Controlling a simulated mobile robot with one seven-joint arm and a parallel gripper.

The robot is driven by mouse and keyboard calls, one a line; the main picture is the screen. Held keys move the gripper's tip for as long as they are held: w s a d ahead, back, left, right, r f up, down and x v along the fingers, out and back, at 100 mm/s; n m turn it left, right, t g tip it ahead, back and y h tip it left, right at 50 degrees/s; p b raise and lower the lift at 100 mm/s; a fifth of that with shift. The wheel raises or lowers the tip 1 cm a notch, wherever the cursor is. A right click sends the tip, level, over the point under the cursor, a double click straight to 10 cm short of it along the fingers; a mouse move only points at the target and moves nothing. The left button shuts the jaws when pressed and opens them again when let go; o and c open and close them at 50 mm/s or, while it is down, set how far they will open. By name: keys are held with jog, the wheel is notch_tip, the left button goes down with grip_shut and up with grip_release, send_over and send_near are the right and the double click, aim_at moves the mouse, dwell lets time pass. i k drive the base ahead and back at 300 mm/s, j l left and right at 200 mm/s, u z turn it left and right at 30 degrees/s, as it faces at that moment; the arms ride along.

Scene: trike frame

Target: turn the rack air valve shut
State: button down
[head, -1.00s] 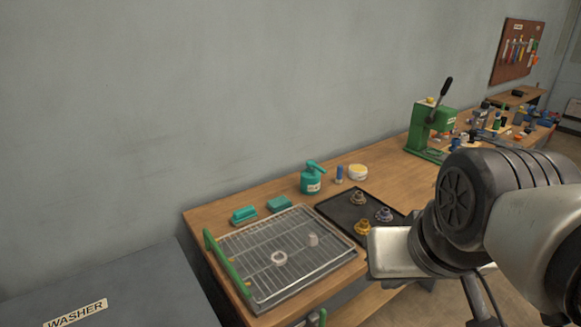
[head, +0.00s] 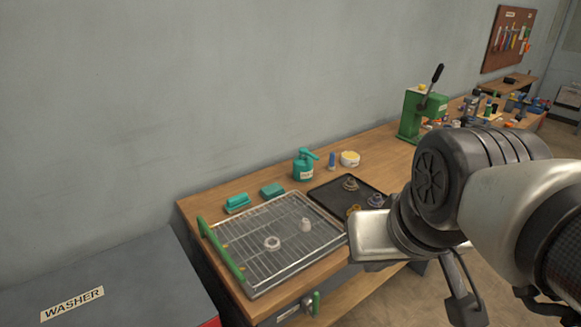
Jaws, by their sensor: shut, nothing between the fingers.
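The air valve appears to be the small fitting with an upright green lever (head: 315,303) on the front of the bench, below the wire rack (head: 270,285), low in the head view. It is small here, and I cannot tell its exact turn. My arm fills the right side of the view, to the right of the valve and well apart from it. I cannot make out my gripper's fingers. A dark part hanging under the arm runs to the bottom edge of the picture.
The rack has a green handle bar (head: 222,250) and holds two small pale parts. A black tray (head: 330,190) with several fittings lies beside it. A teal pump can (head: 305,166) and a green press (head: 415,115) stand behind. The washer (head: 130,285) is at left.

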aim_at(315, 313)
jog(key=u, duration=0.25)
jog(key=k+j+z, duration=0.15)
jog(key=j+z, duration=0.3)
jog(key=k+j+z, duration=0.15)
jog(key=z, duration=0.35)
